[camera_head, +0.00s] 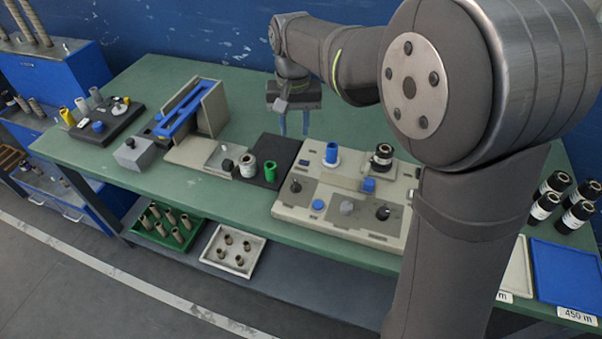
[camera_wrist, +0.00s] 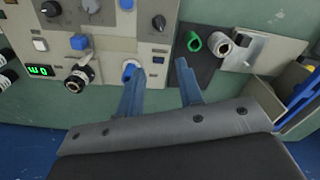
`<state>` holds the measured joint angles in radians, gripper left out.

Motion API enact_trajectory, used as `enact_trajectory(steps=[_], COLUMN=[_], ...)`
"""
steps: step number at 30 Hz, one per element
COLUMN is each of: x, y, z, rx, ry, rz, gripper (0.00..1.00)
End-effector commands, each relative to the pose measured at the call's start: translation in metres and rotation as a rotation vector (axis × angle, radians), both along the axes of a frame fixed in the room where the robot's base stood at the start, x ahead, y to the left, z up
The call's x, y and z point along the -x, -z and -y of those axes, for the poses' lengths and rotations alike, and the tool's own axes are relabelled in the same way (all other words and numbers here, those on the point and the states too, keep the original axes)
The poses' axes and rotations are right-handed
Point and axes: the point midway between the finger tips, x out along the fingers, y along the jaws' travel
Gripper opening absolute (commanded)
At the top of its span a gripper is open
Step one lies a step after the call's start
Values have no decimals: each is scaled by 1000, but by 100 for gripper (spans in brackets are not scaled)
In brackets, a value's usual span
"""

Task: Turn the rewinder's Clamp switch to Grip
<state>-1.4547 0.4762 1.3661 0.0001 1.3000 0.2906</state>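The rewinder appears to be the beige panel unit (camera_head: 290,212) on the bench, also in the wrist view (camera_wrist: 110,47). It carries a left black knob (camera_head: 296,186) and a right black knob (camera_head: 383,213); both show in the wrist view, one near the gripper side (camera_wrist: 158,22) and one at upper left (camera_wrist: 50,8). The labels are too small to read, so I cannot tell which is the Clamp switch or its setting. My gripper (camera_head: 295,126) is open and empty, fingers pointing down, above the bench behind the panel. Its fingers (camera_wrist: 160,85) are apart from the knobs.
The panel bears a blue core on a spindle (camera_head: 332,153), a black-and-white spindle (camera_head: 382,156) and a blue button (camera_head: 368,185). A dark plate with a green ring (camera_head: 270,170) lies left. Black rolls (camera_head: 542,208) stand right. The green bench behind the panel is clear.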

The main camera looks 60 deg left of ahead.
Motion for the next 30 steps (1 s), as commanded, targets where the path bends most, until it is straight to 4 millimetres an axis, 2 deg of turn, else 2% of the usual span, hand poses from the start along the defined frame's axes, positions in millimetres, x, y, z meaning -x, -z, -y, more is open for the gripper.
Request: enact_trajectory(steps=[4, 11, 24, 30], x=[0, 0, 0, 0], y=[15, 39, 133, 169], z=[-1, -1, 0, 0], rx=[1, 2, 4, 2], ry=[-122, -148, -146, -145], rz=[0, 0, -1, 0], gripper=[34, 34, 34, 34])
